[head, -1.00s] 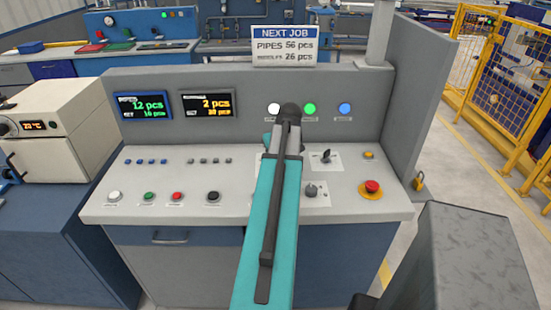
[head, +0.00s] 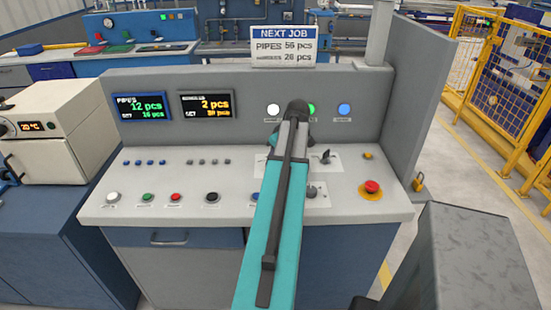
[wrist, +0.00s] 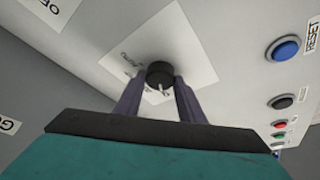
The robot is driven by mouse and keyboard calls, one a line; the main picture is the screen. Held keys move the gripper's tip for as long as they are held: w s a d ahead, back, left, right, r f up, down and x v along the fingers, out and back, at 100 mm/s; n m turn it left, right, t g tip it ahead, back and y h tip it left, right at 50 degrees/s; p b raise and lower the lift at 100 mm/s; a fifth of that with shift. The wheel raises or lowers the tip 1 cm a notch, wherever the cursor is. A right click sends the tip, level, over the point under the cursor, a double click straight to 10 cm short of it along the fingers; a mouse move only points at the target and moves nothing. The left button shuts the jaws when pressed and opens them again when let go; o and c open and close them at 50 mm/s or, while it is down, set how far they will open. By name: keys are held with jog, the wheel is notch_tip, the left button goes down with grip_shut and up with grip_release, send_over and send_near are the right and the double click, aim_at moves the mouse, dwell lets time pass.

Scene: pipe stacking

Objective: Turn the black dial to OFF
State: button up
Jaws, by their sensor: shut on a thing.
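In the wrist view the black dial (wrist: 160,73) sits on a white label plate (wrist: 187,50) on the grey panel. My gripper (wrist: 159,82) has one finger on each side of the dial and is shut on it. A light pointer mark shows on the dial's near side. Lettering on the plate is too blurred to read surely, so I cannot tell which position the dial points to. In the head view my arm hides the dial and the fingers.
On the console (head: 130,215) several buttons stand to the left. A black lever switch (head: 326,157), a grey knob (head: 312,190) and a red emergency stop (head: 371,187) lie right of my arm. A blue RESET button (wrist: 286,48) shows in the wrist view.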

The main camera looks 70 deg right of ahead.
jog(key=o, duration=1)
jog(key=shift+o, duration=0.2)
jog(key=shift+r, duration=0.1)
jog(key=b+v, duration=0.2)
jog(key=v, duration=1.1)
jog(key=shift+r, duration=0.25)
jog(key=shift+s, duration=0.15)
